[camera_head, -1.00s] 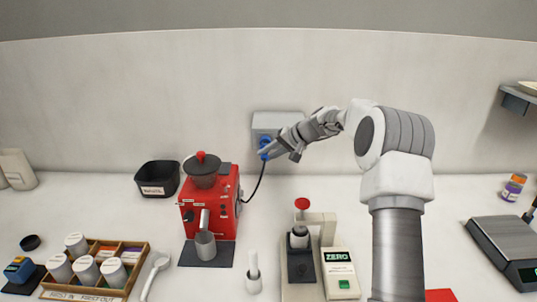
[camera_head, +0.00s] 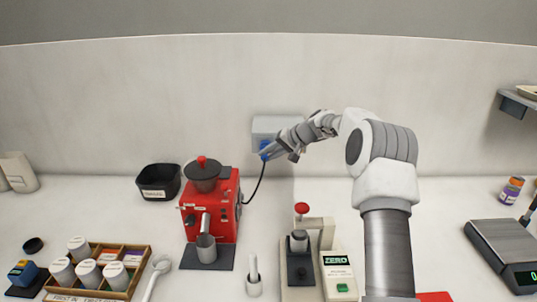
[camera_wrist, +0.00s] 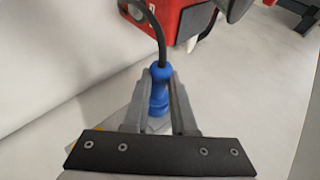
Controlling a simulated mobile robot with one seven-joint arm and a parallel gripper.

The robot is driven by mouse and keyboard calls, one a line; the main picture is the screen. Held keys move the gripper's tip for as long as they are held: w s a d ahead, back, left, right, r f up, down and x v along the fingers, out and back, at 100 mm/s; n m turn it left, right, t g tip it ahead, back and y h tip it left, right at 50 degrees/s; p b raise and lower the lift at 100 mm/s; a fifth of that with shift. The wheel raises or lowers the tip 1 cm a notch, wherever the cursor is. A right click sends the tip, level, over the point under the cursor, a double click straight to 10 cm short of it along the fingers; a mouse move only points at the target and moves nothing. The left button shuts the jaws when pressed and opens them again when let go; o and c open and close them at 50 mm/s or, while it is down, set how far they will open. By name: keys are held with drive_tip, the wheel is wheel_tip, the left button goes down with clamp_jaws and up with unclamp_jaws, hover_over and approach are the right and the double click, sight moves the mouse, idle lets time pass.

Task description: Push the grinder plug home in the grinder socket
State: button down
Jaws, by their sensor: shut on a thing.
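The blue grinder plug (camera_wrist: 159,92) is between the fingers of my gripper (camera_wrist: 158,103) in the wrist view, with its black cable rising from its top. The plug's tip and the socket opening are hidden, so I cannot tell how deep the plug sits. The cable (camera_head: 256,188) runs down to the red grinder (camera_head: 211,205), left of the box.
A black bin (camera_head: 159,182) stands left of the grinder. A press stand (camera_head: 302,262) with a ZERO panel (camera_head: 337,274) is below my arm. A wooden tray (camera_head: 133,284) of jars is at the front left, and a scale (camera_head: 505,250) at the right. Bare counter lies beneath the box.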

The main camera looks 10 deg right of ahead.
drive_tip(key=shift+w+p, duration=0.3)
drive_tip(key=shift+w, duration=0.05)
drive_tip(key=c, duration=0.7)
unclamp_jaws()
drive_tip(key=shift+d, duration=0.1)
drive_tip(key=shift+o, duration=0.2)
drive_tip(key=b+v, duration=0.2)
drive_tip(key=v, duration=1.5)
drive_tip(key=shift+d, duration=0.2)
drive_tip(key=shift+r, duration=0.1)
